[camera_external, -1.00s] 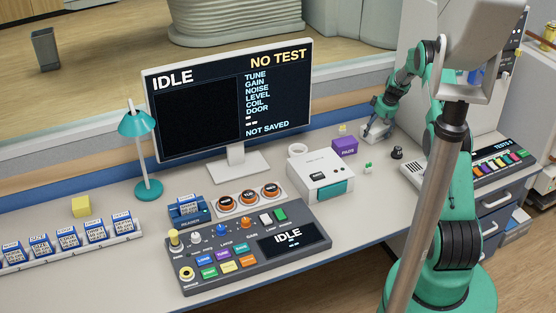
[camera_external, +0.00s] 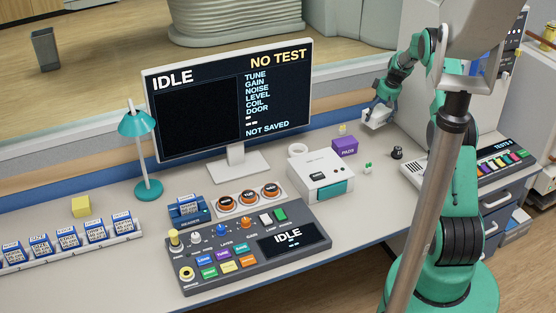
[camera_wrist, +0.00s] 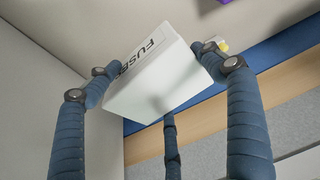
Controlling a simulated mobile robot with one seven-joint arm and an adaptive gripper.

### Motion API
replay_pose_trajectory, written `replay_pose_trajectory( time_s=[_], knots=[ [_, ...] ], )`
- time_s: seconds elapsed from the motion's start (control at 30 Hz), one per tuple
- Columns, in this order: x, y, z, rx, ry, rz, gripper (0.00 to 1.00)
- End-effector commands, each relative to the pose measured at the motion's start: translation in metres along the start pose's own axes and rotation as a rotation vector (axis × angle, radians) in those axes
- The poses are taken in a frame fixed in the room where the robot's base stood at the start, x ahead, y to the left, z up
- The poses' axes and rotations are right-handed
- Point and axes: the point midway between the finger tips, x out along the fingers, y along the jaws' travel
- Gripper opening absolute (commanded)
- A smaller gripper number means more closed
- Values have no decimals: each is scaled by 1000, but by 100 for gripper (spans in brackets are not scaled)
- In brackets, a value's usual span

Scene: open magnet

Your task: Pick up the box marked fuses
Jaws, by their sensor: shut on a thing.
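The white box marked FUSES (camera_wrist: 155,80) fills the middle of the wrist view, tilted, with its lettering on the upper face. My gripper's blue fingers (camera_wrist: 160,88) are shut on it from both sides, with a third finger below it. In the external view my gripper (camera_external: 380,110) holds the small white box (camera_external: 374,121) above the back right of the desk. The box looks clear of the desk top there.
A purple box (camera_external: 344,146) and a small yellow item (camera_external: 343,130) stand left of my gripper. A black knob (camera_external: 397,153) and small green pieces (camera_external: 368,167) lie on the desk below. A monitor (camera_external: 230,95) stands further left.

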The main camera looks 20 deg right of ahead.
Motion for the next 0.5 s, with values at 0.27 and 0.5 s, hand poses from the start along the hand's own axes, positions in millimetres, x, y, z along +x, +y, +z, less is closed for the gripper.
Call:
replay_pose_trajectory(
  time_s=[0.27, 0.5],
  knots=[
    [-15, 0, -4, 0, -1, -1, 49],
    [-14, 0, -4, 0, -1, 0, 49]
  ],
)
